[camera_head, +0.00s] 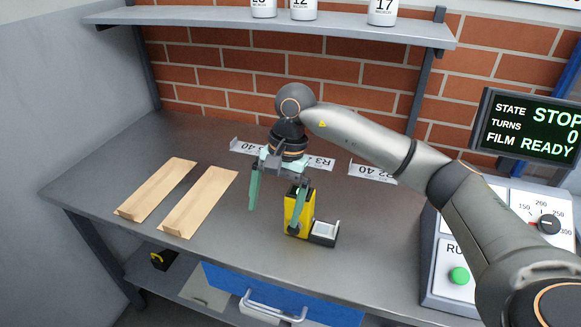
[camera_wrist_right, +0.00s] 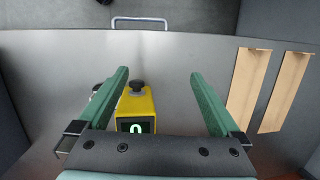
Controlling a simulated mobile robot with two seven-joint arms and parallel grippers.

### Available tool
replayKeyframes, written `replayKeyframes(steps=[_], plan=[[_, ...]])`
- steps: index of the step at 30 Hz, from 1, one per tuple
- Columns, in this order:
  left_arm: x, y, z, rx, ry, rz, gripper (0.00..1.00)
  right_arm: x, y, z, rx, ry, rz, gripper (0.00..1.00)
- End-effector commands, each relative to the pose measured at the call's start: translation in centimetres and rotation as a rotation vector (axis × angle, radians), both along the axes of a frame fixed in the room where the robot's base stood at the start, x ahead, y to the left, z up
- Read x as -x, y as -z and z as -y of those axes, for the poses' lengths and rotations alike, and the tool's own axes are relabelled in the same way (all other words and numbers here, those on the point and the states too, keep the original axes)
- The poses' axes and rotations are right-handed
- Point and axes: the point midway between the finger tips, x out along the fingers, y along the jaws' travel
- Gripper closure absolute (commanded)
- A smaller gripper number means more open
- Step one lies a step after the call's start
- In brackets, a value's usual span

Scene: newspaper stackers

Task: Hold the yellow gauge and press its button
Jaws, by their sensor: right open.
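The yellow gauge (camera_head: 308,207) stands on the grey workbench, near its front edge. In the right wrist view the gauge (camera_wrist_right: 142,104) shows a black knob-like button (camera_wrist_right: 137,87) on top and a small display reading 0 (camera_wrist_right: 135,127). My right gripper (camera_head: 273,216) points down, open and empty. In the head view one finger overlaps the gauge's left side and the other is out to the left. In the wrist view the gauge appears between the fingers, closer to the left one; whether that finger touches it I cannot tell. My left gripper is in no view.
A small black holder with a pale top (camera_head: 325,232) sits beside the gauge. Label strips (camera_head: 372,173) lie behind. A control box with a green button (camera_head: 459,276) is at right. A blue drawer (camera_head: 235,285) is below; a shelf (camera_head: 340,35) is above.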

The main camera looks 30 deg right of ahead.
Motion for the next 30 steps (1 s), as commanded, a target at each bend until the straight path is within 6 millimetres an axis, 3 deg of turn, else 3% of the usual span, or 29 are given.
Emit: replayKeyframes(steps=[1,4,10,14,24,30], plan=[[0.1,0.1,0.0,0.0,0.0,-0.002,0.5,-0.5,-1.1,2.2,0.078,-0.011,0.024,0.0],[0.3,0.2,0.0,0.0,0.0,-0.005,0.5,-0.9,-2.5,5.0,0.18,-0.027,0.041,0.0],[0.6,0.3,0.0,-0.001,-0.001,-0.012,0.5,-0.9,-2.8,6.8,0.249,-0.037,0.042,0.0],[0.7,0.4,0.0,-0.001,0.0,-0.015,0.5,-0.9,-1.1,6.8,0.249,-0.038,0.041,0.0],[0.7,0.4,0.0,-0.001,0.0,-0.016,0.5,-0.8,5.4,6.7,0.245,-0.038,0.04,0.0],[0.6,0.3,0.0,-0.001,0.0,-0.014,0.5,-0.9,8.1,6.7,0.245,-0.036,0.042,0.0]])
